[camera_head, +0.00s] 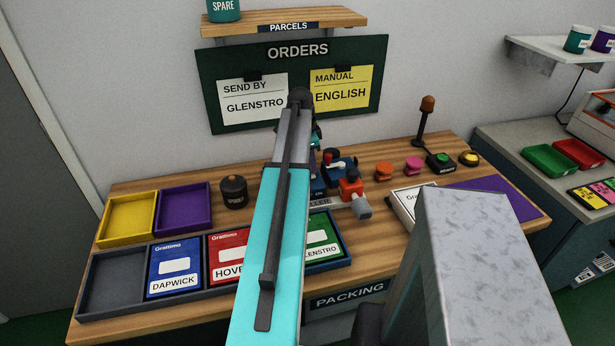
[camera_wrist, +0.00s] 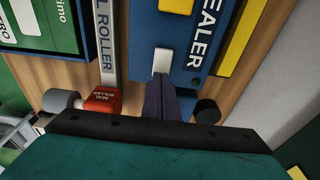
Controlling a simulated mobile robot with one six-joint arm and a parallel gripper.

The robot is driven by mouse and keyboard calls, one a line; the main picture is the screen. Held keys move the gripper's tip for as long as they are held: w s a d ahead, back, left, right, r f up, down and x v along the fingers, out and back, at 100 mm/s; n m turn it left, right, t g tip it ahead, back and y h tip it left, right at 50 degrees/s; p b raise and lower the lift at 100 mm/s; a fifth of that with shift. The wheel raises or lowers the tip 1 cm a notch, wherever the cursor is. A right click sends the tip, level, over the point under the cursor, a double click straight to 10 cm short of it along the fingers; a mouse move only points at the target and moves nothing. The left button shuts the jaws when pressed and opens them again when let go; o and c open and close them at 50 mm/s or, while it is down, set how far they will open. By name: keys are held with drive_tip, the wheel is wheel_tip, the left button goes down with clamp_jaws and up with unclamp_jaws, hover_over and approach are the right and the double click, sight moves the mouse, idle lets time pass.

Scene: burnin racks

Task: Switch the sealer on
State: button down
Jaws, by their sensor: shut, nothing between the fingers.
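The sealer (camera_wrist: 180,40) is a blue unit with white lettering in the wrist view. In the head view its blue body (camera_head: 341,174) is mostly hidden behind my arm. My gripper (camera_wrist: 162,80) is shut and empty, its dark fingers close together over the sealer's lower edge. A small pale tab (camera_wrist: 161,61), perhaps a switch, shows right at the fingertips; I cannot tell whether they touch it or which way it is set. A dark round knob (camera_wrist: 207,111) is just right of the fingers. In the head view the fingers are hidden by my arm.
The red seal roller block (camera_wrist: 101,101) and its grey rail (camera_wrist: 106,45) lie left of the fingers. Packets fill part of a dark tray (camera_head: 112,283) at the front left. Orange (camera_head: 384,171) and pink (camera_head: 413,165) items and a lamp post (camera_head: 423,120) stand to the right.

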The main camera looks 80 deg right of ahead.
drive_tip(key=shift+f, duration=0.55)
idle(0.6)
drive_tip(key=shift+r, duration=0.15)
wheel_tip(320, 180, up, 7)
drive_tip(key=p, duration=0.4)
idle(0.7)
idle(0.6)
